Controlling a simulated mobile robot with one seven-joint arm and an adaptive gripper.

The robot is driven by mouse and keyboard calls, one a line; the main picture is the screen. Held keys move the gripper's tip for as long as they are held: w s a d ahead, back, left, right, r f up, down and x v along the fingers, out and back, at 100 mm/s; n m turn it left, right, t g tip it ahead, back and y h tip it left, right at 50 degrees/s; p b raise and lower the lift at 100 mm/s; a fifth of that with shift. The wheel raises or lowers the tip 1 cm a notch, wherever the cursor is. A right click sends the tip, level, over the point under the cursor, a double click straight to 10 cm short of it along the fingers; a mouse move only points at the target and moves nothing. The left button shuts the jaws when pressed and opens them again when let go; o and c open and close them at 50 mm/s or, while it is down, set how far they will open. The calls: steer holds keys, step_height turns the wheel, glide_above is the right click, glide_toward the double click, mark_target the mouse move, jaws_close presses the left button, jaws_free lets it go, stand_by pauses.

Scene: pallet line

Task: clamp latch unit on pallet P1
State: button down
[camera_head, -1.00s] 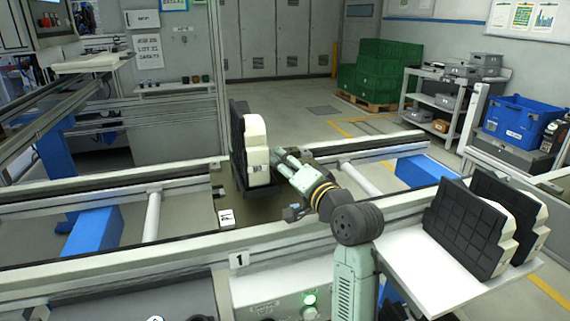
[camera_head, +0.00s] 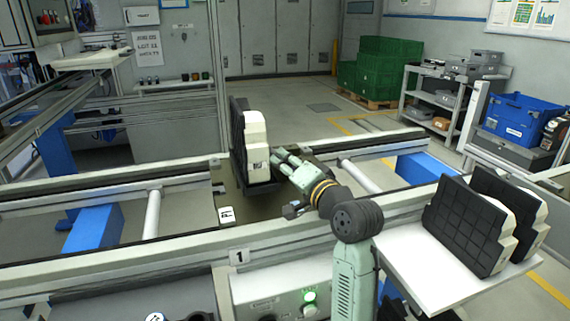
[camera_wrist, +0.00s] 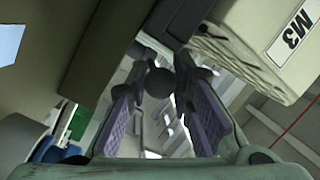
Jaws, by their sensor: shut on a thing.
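The unit (camera_head: 257,140) stands upright on pallet P1 (camera_head: 262,208), with a black ribbed plate at its left and a cream stepped block at its right. A white P1 tag (camera_head: 226,215) lies at the pallet's front left. My gripper (camera_head: 277,158) is at the right side of the unit, low by the cream block. In the wrist view the cream block (camera_wrist: 240,45) with an M3 label is at upper right. The purple-padded fingers of my gripper (camera_wrist: 165,85) are shut on a dark round knob (camera_wrist: 160,81). Whether the latch is closed cannot be told.
Two similar black-and-cream units (camera_head: 470,225) stand on a white shelf (camera_head: 435,280) at right. Conveyor rails (camera_head: 130,250) run in front of and behind the pallet. A green-lit control box (camera_head: 309,297) is at the front. Green crates (camera_head: 380,68) stand far back.

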stand_by(0.4)
steer(key=shift+w+d+f+n+g+y+b, duration=0.1)
steer(key=shift+w+d+n+g+y+b, duration=0.15)
steer(key=shift+n+g+y, duration=0.3)
steer(key=shift+w+d+n+g+y+b, duration=0.1)
steer(key=shift+d+n+g+y, duration=0.2)
steer(key=shift+y, duration=0.35)
steer(key=shift+w+d+n+g+y, duration=0.1)
steer(key=shift+d+n+g+y, duration=0.2)
steer(key=shift+n+g+y, duration=0.35)
steer(key=c, duration=1.4)
jaws_free()
steer(key=shift+d, duration=0.1)
steer(key=v, duration=1.2)
